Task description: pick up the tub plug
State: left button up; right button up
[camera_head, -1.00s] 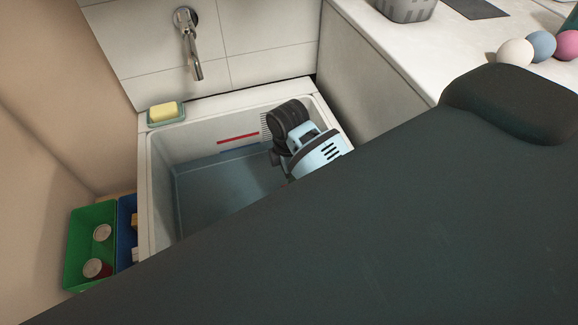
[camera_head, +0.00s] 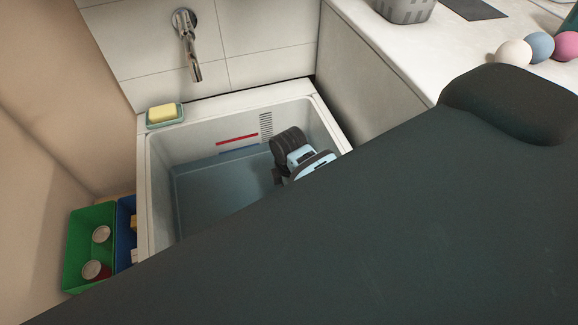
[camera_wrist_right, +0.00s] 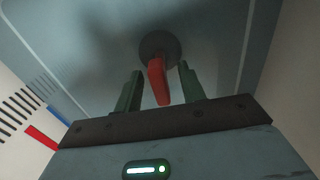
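The tub plug (camera_wrist_right: 172,46) is a dark round disc with an upright red tab (camera_wrist_right: 158,82), on the tub floor in the right wrist view. My right gripper (camera_wrist_right: 160,69) is open, its two green fingers pointing toward the plug with the red tab showing in the gap between them. I cannot tell whether the fingers touch the tab. In the head view my right wrist (camera_head: 300,158) reaches down into the white tub (camera_head: 158,190); its fingers and the plug are hidden there. My left gripper is not in view.
The tub's lower part is bluish, like water. A red line (camera_head: 237,139) and slots (camera_head: 266,124) mark its back wall. Yellow soap (camera_head: 163,112) sits at the back-left rim, below a tap (camera_head: 188,45). A green bin (camera_head: 88,232) stands left. My dark body covers the lower right.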

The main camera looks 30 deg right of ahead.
grip_shut()
jog(key=shift+r, duration=0.15)
dwell(0.4)
